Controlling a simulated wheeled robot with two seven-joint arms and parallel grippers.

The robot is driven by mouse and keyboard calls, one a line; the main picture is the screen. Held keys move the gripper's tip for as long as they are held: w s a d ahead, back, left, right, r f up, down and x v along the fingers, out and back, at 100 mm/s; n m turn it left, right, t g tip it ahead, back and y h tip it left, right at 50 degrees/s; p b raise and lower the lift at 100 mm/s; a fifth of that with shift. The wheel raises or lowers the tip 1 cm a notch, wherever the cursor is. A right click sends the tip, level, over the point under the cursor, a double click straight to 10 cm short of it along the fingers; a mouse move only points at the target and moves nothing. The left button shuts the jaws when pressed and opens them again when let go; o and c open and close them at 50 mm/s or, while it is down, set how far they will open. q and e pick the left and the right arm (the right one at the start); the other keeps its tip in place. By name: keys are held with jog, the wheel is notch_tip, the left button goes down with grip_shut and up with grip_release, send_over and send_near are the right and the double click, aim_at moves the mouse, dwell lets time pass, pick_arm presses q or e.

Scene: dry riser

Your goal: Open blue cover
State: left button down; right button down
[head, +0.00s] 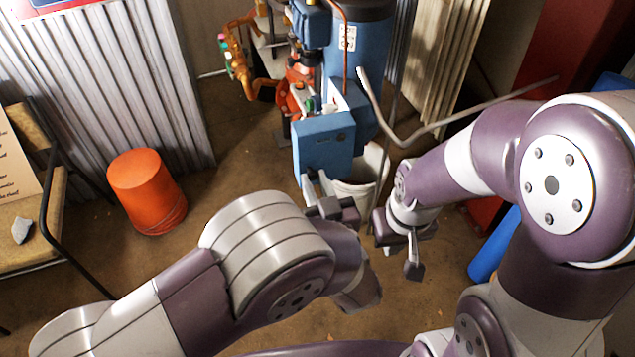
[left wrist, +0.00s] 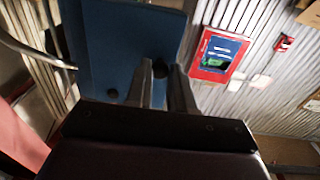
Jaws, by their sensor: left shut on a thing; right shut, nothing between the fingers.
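The blue cover (head: 322,148) is a flat-faced blue piece low on the front of the blue machine, above a whitish bucket. In the left wrist view the blue cover (left wrist: 115,45) fills the upper left, with a dark round knob (left wrist: 160,68) between the fingertips. My left gripper (head: 318,186) is at the cover's lower edge, its fingers pointing up at it; it also shows in the left wrist view (left wrist: 164,78). It is shut on the dark knob. My right gripper (head: 396,258) is shut and empty, below and right of the cover. The cover's inside is hidden.
A bent grey pipe (head: 420,132) crosses right of the cover, above my right arm. The whitish bucket (head: 352,192) stands close behind my grippers. An orange bucket (head: 147,190) and a chair (head: 50,225) stand at left. The floor between is clear.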

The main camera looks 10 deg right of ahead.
pick_arm(q)
jog(key=c, duration=1)
grip_release()
jog(key=s, duration=0.2)
jog(key=s+d, duration=0.1)
jog(key=s, duration=0.4)
jog(key=shift+s+d, duration=0.15)
jog(key=shift+s, duration=0.05)
